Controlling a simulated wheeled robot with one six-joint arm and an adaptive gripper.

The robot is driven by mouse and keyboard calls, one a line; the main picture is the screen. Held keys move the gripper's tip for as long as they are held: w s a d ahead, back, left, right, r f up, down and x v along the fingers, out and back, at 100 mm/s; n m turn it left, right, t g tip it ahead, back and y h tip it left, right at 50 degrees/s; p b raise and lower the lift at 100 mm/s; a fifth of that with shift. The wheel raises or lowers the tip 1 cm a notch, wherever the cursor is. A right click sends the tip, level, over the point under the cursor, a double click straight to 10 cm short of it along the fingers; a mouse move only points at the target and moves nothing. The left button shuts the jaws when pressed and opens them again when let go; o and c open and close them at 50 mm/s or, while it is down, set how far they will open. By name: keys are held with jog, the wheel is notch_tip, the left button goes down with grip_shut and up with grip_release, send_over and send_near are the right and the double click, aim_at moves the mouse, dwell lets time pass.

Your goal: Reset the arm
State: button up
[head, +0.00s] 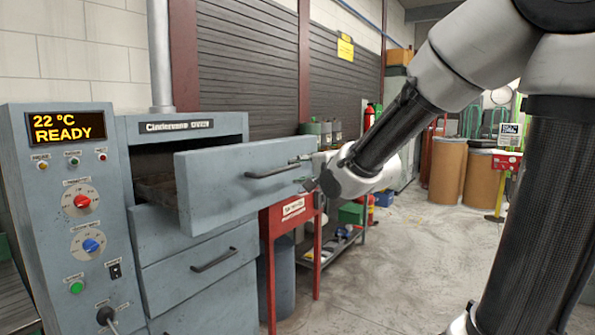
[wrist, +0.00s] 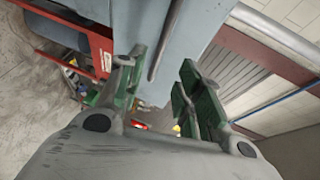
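My gripper (head: 308,173) is beside the right end of a pulled-out grey-blue drawer (head: 225,185) in the head view. In the wrist view its two green-padded fingers (wrist: 162,88) stand wide apart, with nothing held between them. The drawer's dark bar handle (head: 272,171) also shows in the wrist view (wrist: 166,40), beyond the gap between the fingers. Whether a finger touches the drawer I cannot tell. My arm reaches in from the upper right of the head view.
The oven's control panel (head: 70,200) reads 22 °C READY. Below the open drawer is a closed drawer (head: 203,290). Brown drums (head: 447,170) stand farther back. The floor (head: 385,275) at centre right is clear.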

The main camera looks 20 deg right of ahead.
dwell(0.4)
jog(key=s+d+f+n+g+h, duration=0.35)
jog(key=s+f+n+g, duration=0.45)
jog(key=f, duration=0.4)
jog(key=s+d+r+n+g, duration=0.1)
jog(key=s+d+n, duration=0.1)
jog(key=s, duration=0.8)
jog(key=s+d+r+n+g, duration=0.1)
jog(key=s+d+n+g, duration=0.1)
jog(key=s, duration=0.9)
jog(key=shift+s+d+r+n, duration=0.2)
jog(key=shift+d+n, duration=0.55)
jog(key=shift+n, duration=0.45)
